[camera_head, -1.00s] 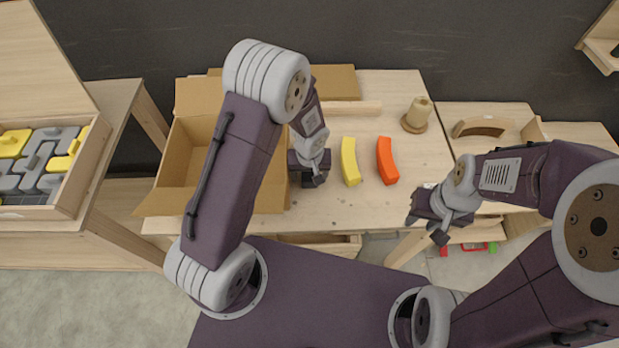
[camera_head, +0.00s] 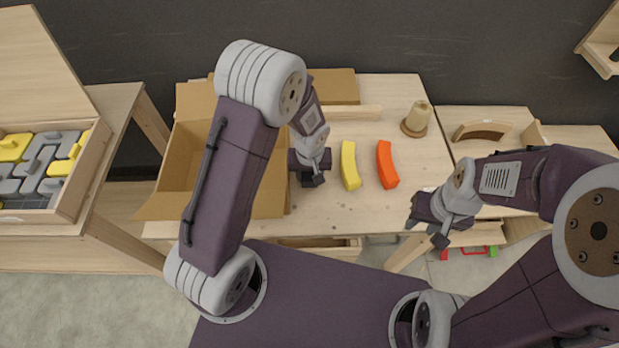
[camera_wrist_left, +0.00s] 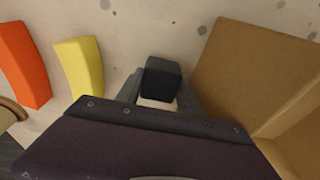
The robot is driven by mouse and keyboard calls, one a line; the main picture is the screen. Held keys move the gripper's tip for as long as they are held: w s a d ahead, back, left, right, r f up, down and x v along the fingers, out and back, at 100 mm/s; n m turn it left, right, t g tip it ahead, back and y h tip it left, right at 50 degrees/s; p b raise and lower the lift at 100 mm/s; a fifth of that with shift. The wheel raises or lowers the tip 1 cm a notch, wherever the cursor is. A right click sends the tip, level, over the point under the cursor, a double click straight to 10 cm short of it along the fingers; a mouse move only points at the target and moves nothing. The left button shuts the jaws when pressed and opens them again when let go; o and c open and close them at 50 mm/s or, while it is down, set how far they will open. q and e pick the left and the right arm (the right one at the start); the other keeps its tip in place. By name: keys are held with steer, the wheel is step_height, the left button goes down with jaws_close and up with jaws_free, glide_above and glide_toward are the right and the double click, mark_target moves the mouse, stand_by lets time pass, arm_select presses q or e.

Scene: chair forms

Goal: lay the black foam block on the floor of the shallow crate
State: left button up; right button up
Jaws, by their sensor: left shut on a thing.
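The black foam block (camera_wrist_left: 162,78) is between the fingers of my left gripper (camera_wrist_left: 158,98) in the left wrist view. The gripper is shut on it. In the head view my left gripper (camera_head: 311,178) is low over the table, just right of the cardboard box, and partly hides the dark block. I cannot tell whether the block touches the tabletop. My right gripper (camera_head: 430,224) appears open and empty, near the table's front right corner. A low wooden crate (camera_head: 350,250) shows partly below the table's front edge; I cannot tell whether it is the shallow crate.
The open cardboard box (camera_head: 180,165) stands at the left of the table (camera_head: 340,212). A yellow curved block (camera_head: 349,165) and an orange one (camera_head: 386,165) lie right of my left gripper. A wooden peg piece (camera_head: 417,117) stands behind. A tray (camera_head: 86,170) of shapes is far left.

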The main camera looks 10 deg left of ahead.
arm_select(q)
steer(key=s+d+r+b, duration=0.1)
steer(key=s+d+r, duration=0.2)
steer(key=d+r, duration=0.5)
steer(key=d, duration=0.3)
steer(key=shift+d+r, duration=0.2)
